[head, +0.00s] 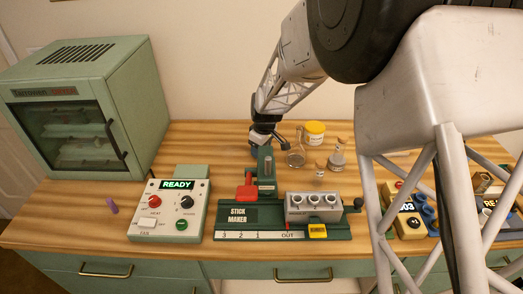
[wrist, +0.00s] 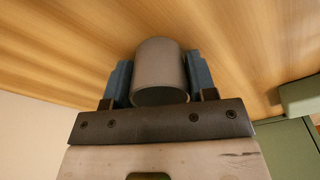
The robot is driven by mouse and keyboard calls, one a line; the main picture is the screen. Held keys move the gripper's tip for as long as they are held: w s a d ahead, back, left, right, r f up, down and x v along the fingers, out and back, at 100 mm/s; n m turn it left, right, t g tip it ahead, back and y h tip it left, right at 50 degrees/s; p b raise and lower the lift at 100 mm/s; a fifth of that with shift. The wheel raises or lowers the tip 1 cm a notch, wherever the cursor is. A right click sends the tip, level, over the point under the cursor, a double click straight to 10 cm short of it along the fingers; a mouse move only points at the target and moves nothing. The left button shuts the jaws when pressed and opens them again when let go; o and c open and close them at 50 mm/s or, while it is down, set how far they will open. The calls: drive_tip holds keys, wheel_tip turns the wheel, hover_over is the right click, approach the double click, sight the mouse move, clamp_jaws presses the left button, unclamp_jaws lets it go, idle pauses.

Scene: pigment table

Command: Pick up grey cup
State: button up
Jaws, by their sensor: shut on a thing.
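The grey cup (wrist: 160,65) is in the upper middle of the wrist view, with its round rim toward the camera. My gripper (wrist: 160,80) has its blue-grey fingers on both sides of the cup and is shut on it. In the head view my gripper (head: 256,150) is low over the back of the table, behind the green stick maker (head: 262,219). There the cup is hidden or too small to make out. I cannot tell whether the cup touches the table.
A green oven (head: 85,110) stands at the left, with a control box (head: 170,210) in front.

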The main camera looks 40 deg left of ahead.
drive_tip(key=shift+r, duration=0.1)
wheel_tip(320, 180, up, 10)
idle(0.8)
drive_tip(key=shift+w, duration=0.1)
idle(1.0)
